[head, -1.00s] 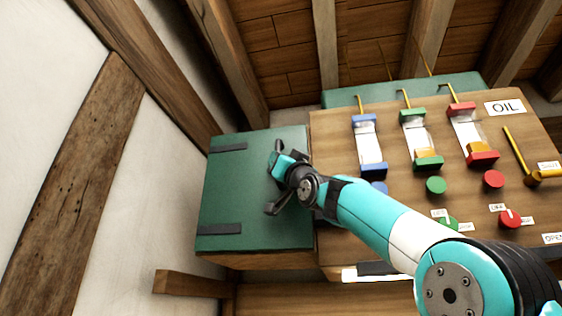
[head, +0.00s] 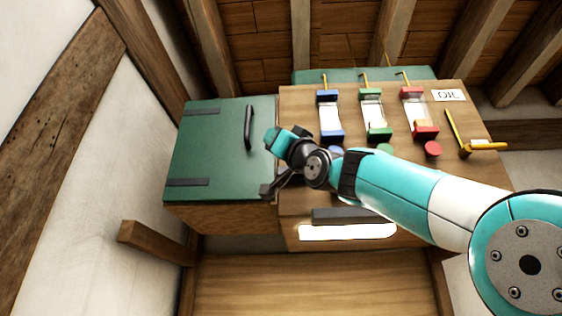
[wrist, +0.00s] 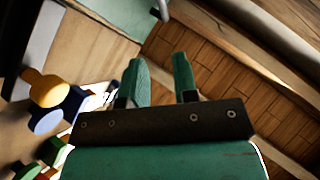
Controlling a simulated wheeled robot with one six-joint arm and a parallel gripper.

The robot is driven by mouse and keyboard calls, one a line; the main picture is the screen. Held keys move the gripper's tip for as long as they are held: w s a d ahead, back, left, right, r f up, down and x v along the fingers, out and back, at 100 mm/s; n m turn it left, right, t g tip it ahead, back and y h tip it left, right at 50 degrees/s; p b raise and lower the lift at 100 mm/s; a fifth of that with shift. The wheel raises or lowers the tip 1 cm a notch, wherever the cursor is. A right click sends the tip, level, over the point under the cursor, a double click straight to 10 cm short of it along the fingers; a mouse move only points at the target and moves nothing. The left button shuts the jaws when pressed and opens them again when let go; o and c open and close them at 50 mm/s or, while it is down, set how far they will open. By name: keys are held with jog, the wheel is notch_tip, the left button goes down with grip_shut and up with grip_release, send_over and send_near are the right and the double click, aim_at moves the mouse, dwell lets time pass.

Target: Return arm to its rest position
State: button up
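My arm reaches in from the lower right in the head view. My gripper (head: 268,163) is in front of the edge between the green cabinet door and the wooden panel. In the wrist view its two green fingers (wrist: 160,68) stand apart with nothing between them. The green door (head: 210,165) looks shut, and its dark handle (head: 248,127) is in plain view, apart from my gripper. The arm hides part of the wooden panel (head: 300,180).
The panel carries blue, green and red sight tubes (head: 331,118), an OIL label (head: 449,95) and a yellow lever (head: 480,147). A lit strip (head: 347,232) is below. A wooden beam (head: 155,243) juts out at lower left. Roof beams are above.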

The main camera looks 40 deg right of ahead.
jog(key=shift+s+f, duration=0.5)
jog(key=shift+s, duration=0.05)
